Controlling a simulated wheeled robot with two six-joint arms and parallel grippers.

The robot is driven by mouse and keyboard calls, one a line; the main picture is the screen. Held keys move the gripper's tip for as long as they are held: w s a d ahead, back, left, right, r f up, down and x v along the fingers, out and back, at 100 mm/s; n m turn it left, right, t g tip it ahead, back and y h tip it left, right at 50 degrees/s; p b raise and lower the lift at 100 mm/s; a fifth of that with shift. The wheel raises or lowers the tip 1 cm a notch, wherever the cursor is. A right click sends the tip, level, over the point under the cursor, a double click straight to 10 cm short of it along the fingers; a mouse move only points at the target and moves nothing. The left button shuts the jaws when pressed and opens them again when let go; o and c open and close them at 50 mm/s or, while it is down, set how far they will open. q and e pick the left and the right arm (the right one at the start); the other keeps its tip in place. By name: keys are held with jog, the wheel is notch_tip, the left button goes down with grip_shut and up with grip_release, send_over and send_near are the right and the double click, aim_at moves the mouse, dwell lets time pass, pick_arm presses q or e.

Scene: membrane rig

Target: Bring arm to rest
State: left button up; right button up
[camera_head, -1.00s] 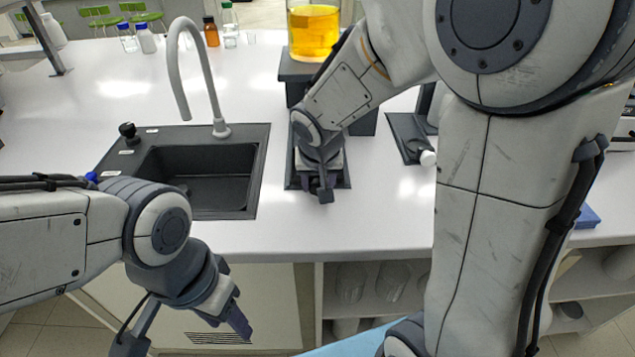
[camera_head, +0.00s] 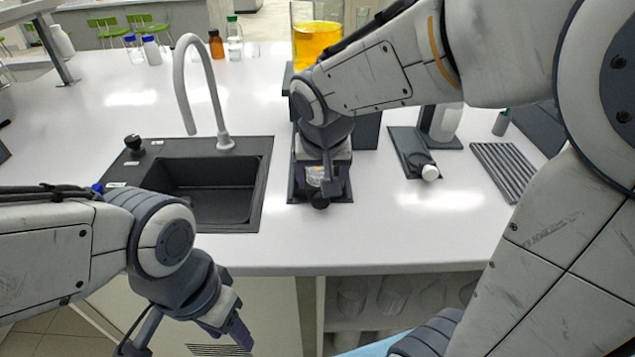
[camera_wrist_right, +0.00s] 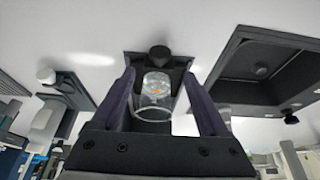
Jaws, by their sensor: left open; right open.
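My right gripper (camera_head: 325,185) is at the black stand, over its base plate (camera_head: 296,191), its fingers partly hidden by the wrist. In the right wrist view its two fingers (camera_wrist_right: 162,90) are apart, on either side of a small clear cup (camera_wrist_right: 156,88) with a black knob (camera_wrist_right: 159,55) beyond it. I cannot tell whether either finger touches the cup. The cup also shows in the head view (camera_head: 315,174). My left gripper (camera_head: 185,338) hangs open and empty at lower left, in front of the counter.
A beaker of yellow-orange liquid (camera_head: 316,42) stands on the black stand, close behind my right forearm. A black sink (camera_head: 205,188) with a grey faucet (camera_head: 182,92) is to the left. A grooved grey rack (camera_head: 503,170) and a white bottle (camera_head: 446,122) are to the right.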

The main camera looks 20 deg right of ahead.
jog(key=shift+v, duration=0.9)
